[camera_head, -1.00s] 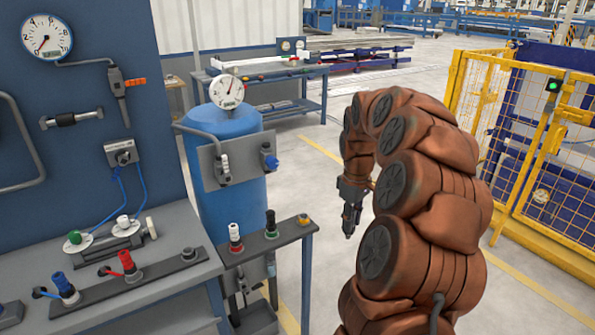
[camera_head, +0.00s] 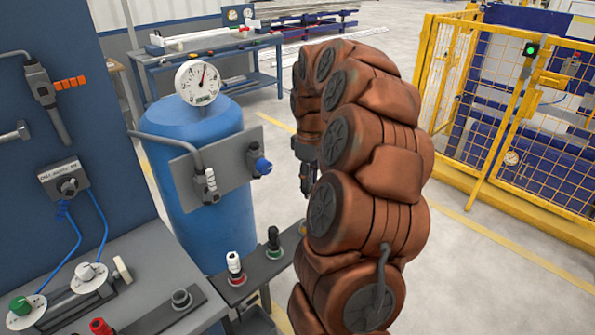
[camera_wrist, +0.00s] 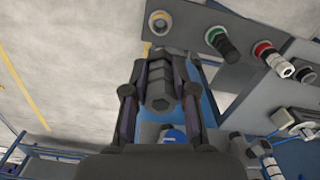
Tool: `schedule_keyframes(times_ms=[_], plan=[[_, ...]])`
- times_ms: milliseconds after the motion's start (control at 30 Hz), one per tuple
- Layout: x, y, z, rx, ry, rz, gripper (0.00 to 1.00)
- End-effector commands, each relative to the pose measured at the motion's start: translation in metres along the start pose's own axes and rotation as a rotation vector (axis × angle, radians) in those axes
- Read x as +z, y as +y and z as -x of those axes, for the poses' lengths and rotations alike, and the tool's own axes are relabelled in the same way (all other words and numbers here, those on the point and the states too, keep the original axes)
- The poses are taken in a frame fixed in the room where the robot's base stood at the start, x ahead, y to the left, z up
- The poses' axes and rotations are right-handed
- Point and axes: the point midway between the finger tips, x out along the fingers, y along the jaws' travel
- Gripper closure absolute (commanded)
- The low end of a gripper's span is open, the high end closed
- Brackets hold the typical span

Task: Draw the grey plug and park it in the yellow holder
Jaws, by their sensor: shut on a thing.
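In the head view the yellow holder (camera_head: 303,228) is a small spot, partly hidden by my arm.
On the rail, a black plug (camera_head: 273,238) stands in a green ring and a white plug (camera_head: 235,265) in a red ring. A blue tank (camera_head: 205,220) with a gauge and valve plate (camera_head: 225,165) stands behind. A workbench (camera_head: 150,265) is left; open floor lies right, before a yellow fence.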

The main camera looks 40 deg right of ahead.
Motion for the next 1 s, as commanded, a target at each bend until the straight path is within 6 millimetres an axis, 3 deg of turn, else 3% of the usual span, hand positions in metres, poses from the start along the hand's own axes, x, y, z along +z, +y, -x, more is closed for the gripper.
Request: schedule_keyframes(times_ms=[267,1000], plan=[[-0.001,-0.001,-0.015,-0.001,-0.001,0.002,1.0],[0.001,0.001,-0.088,0.001,0.0,-0.001,1.0]])
